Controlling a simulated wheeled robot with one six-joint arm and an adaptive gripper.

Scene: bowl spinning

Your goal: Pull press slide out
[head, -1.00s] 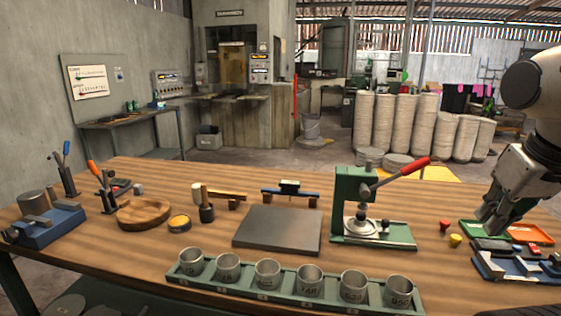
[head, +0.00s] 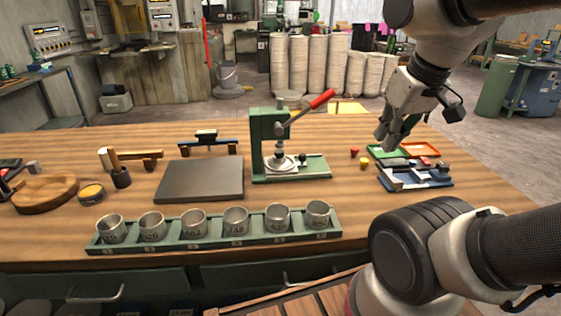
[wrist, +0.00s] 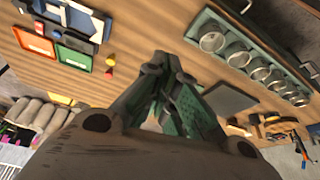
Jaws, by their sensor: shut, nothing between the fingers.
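The green press (head: 268,145) with a red-gripped lever stands on the wooden table, right of the dark grey plate. Its slide (head: 284,165), with a round metal disc and a small black knob at the right, sits low in the press base. In the head view my gripper (head: 384,140) hangs above the table to the right of the press, apart from it, with fingers together and nothing held.
A green rack (head: 215,241) with several metal cups runs along the front edge. Red (head: 354,152) and yellow (head: 363,163) pieces, green and orange trays (head: 420,149) and a blue fixture (head: 415,183) lie right of the press. Bare wood lies before the press.

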